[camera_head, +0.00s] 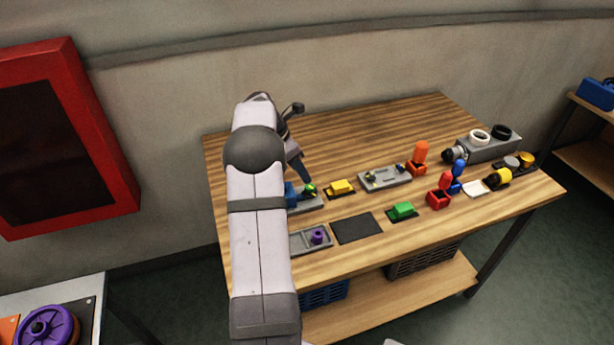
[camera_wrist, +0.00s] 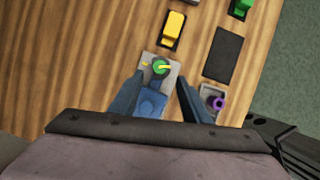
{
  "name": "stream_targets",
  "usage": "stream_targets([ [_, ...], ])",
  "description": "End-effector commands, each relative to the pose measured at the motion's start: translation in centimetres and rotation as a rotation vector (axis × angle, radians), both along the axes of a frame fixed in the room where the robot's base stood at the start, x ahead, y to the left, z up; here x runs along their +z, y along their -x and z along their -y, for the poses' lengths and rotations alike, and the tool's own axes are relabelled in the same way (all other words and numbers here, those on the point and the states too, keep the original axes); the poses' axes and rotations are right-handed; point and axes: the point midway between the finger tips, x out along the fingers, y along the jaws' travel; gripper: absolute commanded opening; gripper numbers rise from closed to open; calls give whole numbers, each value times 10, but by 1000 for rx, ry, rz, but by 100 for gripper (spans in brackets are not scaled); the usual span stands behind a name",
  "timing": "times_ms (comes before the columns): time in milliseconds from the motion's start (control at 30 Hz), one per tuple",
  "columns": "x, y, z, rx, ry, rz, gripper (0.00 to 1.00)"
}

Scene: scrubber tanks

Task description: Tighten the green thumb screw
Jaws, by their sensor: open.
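The green thumb screw (camera_wrist: 160,66) sits on a grey plate (camera_wrist: 172,78) with a blue block (camera_wrist: 150,103) beside it. The screw has a round green head with a lighter bar across it, and a small yellow mark lies to its left on the plate. In the head view the screw (camera_head: 310,188) shows just beside my gripper (camera_head: 305,178). In the wrist view my gripper (camera_wrist: 160,77) is open, its two fingers on either side of the plate, with the screw between and slightly beyond the tips. I see no contact with the screw.
A grey plate with a purple knob (camera_head: 317,237) stands nearer the front edge, close to the right finger in the wrist view. A yellow switch (camera_head: 341,187), a dark pad (camera_head: 357,228) and a green switch (camera_head: 402,210) are nearby. The back of the table (camera_head: 330,130) is clear.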

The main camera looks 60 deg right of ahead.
Motion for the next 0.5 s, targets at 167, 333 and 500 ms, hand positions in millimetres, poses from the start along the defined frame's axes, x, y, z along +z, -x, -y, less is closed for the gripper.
stream_targets([
  [167,-5,1,1,0,-1,0,43],
  [333,-20,5,6,-1,-3,-1,43],
  [500,-40,10,14,-2,-2,0,43],
])
